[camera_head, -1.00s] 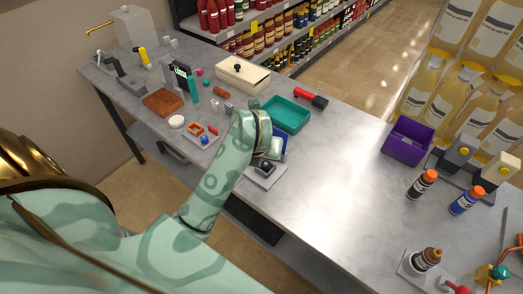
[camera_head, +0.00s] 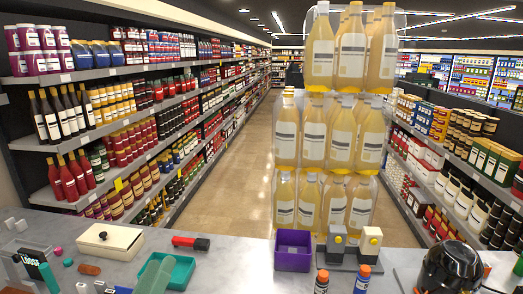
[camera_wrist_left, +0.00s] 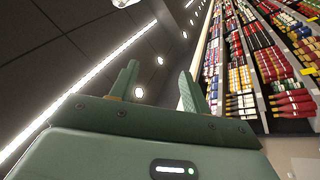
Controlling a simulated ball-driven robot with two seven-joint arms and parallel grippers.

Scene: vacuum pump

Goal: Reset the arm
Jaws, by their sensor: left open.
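My left gripper (camera_head: 155,275) shows as a green tip at the bottom of the head view, in front of the teal tray (camera_head: 182,272). In the left wrist view the two fingers of this gripper (camera_wrist_left: 160,88) stand apart with nothing between them. They point up toward the ceiling lights and the store shelves. Most of my left arm is out of the head view. My right gripper is not in view.
A dark rounded object (camera_head: 450,268) stands at right. Stacked yellow bottles (camera_head: 310,130) and shelves stand beyond.

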